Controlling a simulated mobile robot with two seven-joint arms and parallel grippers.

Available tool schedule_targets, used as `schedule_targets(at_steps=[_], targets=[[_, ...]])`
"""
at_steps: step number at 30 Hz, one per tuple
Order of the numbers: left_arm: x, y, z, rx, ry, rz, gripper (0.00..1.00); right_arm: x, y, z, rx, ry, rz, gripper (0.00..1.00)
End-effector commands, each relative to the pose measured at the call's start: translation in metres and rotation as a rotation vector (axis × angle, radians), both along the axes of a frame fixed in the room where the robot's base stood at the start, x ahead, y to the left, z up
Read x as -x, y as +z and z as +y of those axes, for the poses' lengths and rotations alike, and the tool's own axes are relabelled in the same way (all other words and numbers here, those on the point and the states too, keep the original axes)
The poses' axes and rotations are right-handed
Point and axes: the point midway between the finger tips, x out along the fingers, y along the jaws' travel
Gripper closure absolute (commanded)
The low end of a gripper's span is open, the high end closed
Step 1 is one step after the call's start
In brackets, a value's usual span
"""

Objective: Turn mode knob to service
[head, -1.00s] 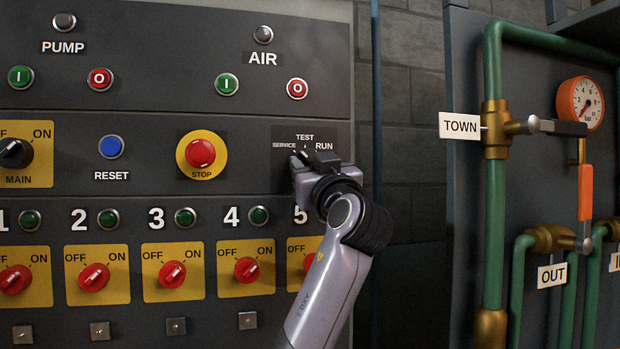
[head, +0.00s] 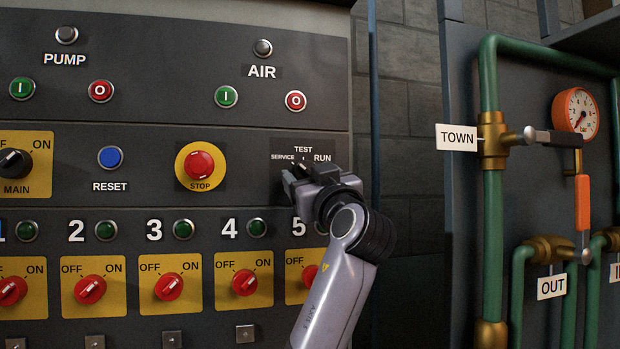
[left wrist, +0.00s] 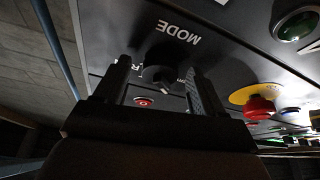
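The mode knob (left wrist: 163,76) is a dark round knob on the dark panel, under the MODE label (left wrist: 178,30) in the left wrist view. In the head view my gripper hides most of it; the SERVICE (head: 283,156), TEST (head: 303,149) and RUN (head: 323,158) marks show above. My left gripper (head: 290,182) is at the panel just below these marks. In the left wrist view its two fingers (left wrist: 158,92) are apart, one on each side of the knob, with gaps showing. I cannot tell which mark the knob points to. My right gripper is not in view.
A red stop button (head: 199,165) on a yellow disc sits left of the gripper. Red rotary switches (head: 245,282) and green lamps (head: 257,228) lie below. Green pipes (head: 491,230) with an orange-handled valve (head: 583,203) stand to the right.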

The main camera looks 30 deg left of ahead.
Motion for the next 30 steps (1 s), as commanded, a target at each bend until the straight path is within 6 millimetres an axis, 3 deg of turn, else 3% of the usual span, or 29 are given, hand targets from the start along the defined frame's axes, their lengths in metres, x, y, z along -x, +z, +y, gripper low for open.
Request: schedule_targets(at_steps=[5,18,30], targets=[[0.002,-0.003,-0.004,-0.001,-0.001,0.001,0.31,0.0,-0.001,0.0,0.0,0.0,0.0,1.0],[0.036,-0.026,-0.051,0.0,-0.001,-0.001,0.31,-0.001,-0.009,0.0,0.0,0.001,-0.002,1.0],[0.039,-0.027,-0.054,0.0,0.0,0.0,0.31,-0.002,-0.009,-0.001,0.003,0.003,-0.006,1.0]])
